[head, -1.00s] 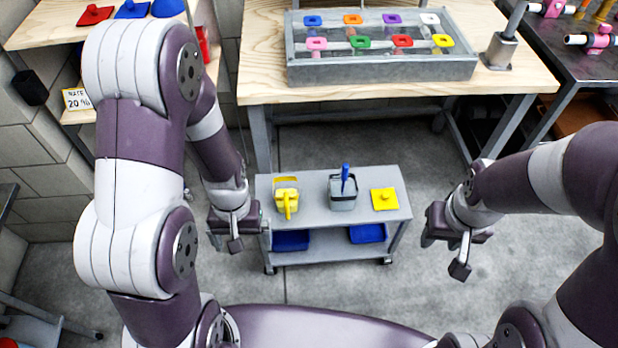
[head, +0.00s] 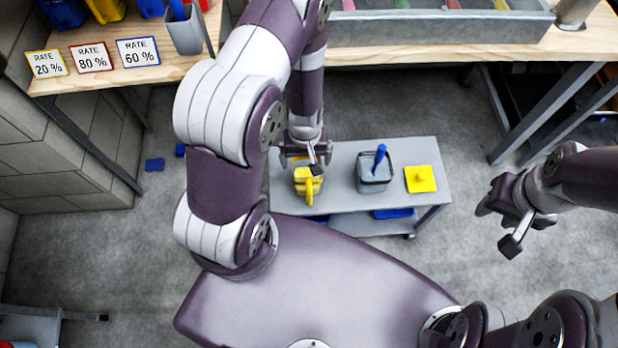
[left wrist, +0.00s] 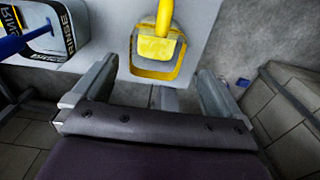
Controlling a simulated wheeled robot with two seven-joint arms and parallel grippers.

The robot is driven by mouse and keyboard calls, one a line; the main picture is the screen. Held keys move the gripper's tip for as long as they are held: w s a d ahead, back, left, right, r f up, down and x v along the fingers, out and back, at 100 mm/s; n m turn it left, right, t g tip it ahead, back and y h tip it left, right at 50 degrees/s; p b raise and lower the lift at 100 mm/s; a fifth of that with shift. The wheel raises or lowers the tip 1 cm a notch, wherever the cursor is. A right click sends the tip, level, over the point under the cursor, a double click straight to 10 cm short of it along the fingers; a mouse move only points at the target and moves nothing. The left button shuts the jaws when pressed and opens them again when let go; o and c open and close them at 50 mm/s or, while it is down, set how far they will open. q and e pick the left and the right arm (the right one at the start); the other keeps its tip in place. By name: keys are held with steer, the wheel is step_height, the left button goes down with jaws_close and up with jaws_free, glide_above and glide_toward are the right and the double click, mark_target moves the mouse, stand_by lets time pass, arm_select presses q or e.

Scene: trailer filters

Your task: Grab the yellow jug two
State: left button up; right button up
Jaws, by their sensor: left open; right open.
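A yellow jug (head: 308,186) stands at the left end of the grey cart top (head: 340,158). It also shows in the left wrist view (left wrist: 156,47), with its handle towards the top of that picture. My left gripper (head: 308,154) is at the cart's far left edge, close to the jug and partly over it in the head view. In the left wrist view its open fingers (left wrist: 157,72) are spread to either side of the jug's near rim, with nothing between them. I cannot tell whether they touch it. My right gripper (head: 510,212) is open and empty, right of the cart.
A grey bucket (head: 373,186) marked RINSE, holding a blue-handled tool (head: 380,155), stands right of the jug. A yellow lid (head: 420,179) lies farther right. A wooden shelf (head: 190,57) with rate cards is upper left. A bench tray (head: 440,32) is behind.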

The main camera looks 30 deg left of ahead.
arm_select(q)
step_height(320, 180, down, 7)
steer(key=b, duration=0.3)
steer(key=shift+d, duration=0.2)
arm_select(e)
step_height(320, 180, down, 4)
arm_select(q)
steer(key=shift+w, duration=0.1)
steer(key=c, duration=1)
